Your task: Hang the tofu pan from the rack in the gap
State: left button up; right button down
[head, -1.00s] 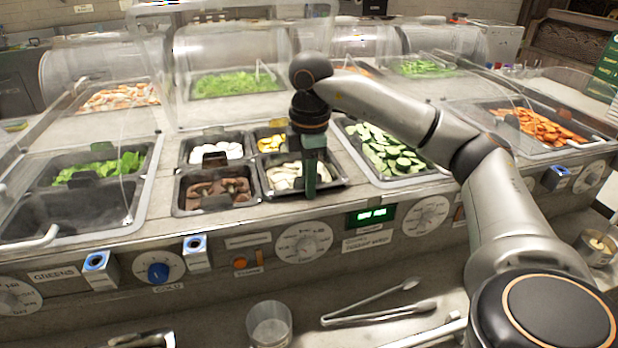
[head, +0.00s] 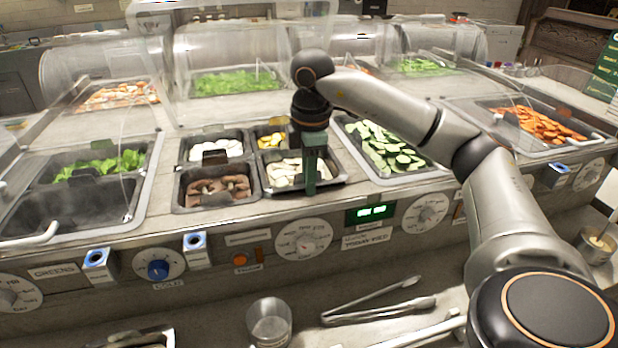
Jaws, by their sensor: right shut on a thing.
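The front right pan (head: 256,178) of a block of small dark pans holds pale white pieces that look like tofu. My right gripper (head: 311,184) comes down from above at the right part of this pan's front edge and is shut on that edge. Its fingers hide part of the pan's rim and contents. The pan sits level, or nearly so, in or just over its opening; I cannot tell whether its rim touches the frame. My left gripper is not in view.
Beside it are pans of mushrooms (head: 218,188), white slices (head: 215,149) and yellow pieces (head: 270,141). Cucumber (head: 385,150) lies to the right. Clear curved guards (head: 230,65) stand behind. Tongs (head: 380,305) and a clear cup (head: 269,322) lie on the front ledge.

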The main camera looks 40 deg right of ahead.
jog(key=shift+s+a+f, duration=0.15)
jog(key=shift+s+f, duration=0.05)
jog(key=shift+f, duration=0.5)
jog(key=c, duration=0.7)
grip_release()
jog(key=shift+a, duration=0.1)
notch_tip(320, 180, up, 5)
jog(key=shift+w+r, duration=0.1)
jog(key=r+p, duration=0.1)
jog(key=r, duration=0.2)
jog(key=r+p, duration=0.3)
jog(key=r, duration=0.2)
jog(key=shift+s+r+p, duration=0.3)
jog(key=shift+r+p, duration=0.05)
jog(key=shift+p, duration=0.05)
